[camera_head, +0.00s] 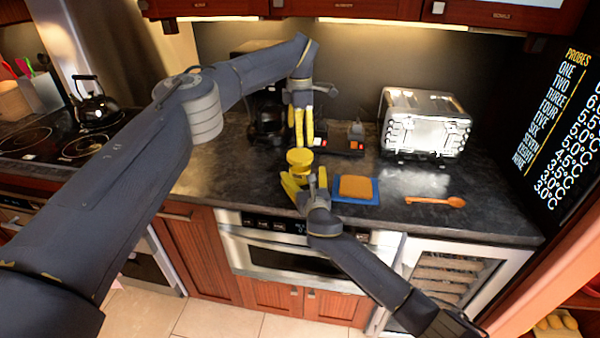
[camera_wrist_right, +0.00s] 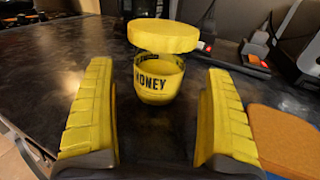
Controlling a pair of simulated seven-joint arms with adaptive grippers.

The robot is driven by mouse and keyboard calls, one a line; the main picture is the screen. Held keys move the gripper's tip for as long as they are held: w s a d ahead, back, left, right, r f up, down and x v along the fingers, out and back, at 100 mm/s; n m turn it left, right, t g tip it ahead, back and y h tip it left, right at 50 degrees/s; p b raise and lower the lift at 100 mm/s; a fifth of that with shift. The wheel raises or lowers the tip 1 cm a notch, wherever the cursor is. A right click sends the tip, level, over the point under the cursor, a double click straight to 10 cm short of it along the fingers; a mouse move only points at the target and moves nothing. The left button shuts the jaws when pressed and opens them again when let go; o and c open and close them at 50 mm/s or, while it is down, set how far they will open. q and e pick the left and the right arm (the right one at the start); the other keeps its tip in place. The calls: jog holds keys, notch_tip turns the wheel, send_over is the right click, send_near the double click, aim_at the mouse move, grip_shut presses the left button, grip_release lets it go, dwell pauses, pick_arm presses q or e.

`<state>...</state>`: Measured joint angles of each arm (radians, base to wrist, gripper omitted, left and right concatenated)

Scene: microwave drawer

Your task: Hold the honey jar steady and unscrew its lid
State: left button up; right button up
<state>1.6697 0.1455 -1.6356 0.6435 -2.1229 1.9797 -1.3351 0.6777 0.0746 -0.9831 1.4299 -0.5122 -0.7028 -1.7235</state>
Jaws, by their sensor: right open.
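The honey jar (camera_wrist_right: 158,84), with a yellow band reading HONEY, stands upright on the dark counter. Its round yellow lid (camera_wrist_right: 165,36) is above the band, with a see-through gap between; I cannot tell whether this is clear glass or a lifted lid. The lid also shows in the head view (camera_head: 300,157). My right gripper (camera_head: 305,178) is open, its yellow fingers either side of the jar in the wrist view, not touching it.
A bread slice (camera_head: 356,187) on a blue board (camera_head: 345,200) lies right of the jar. A dark coffee maker (camera_head: 268,122) stands behind. The counter left of the jar is clear.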

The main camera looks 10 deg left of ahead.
aim_at(300, 154)
jog(key=shift+x, duration=2.6)
jog(key=shift+c, duration=0.4)
grip_shut()
pick_arm(q)
jog(key=m, duration=0.6)
jog(key=shift+m, duration=0.3)
jog(key=m, duration=0.6)
jog(key=shift+m, duration=0.3)
jog(key=shift+f, duration=4)
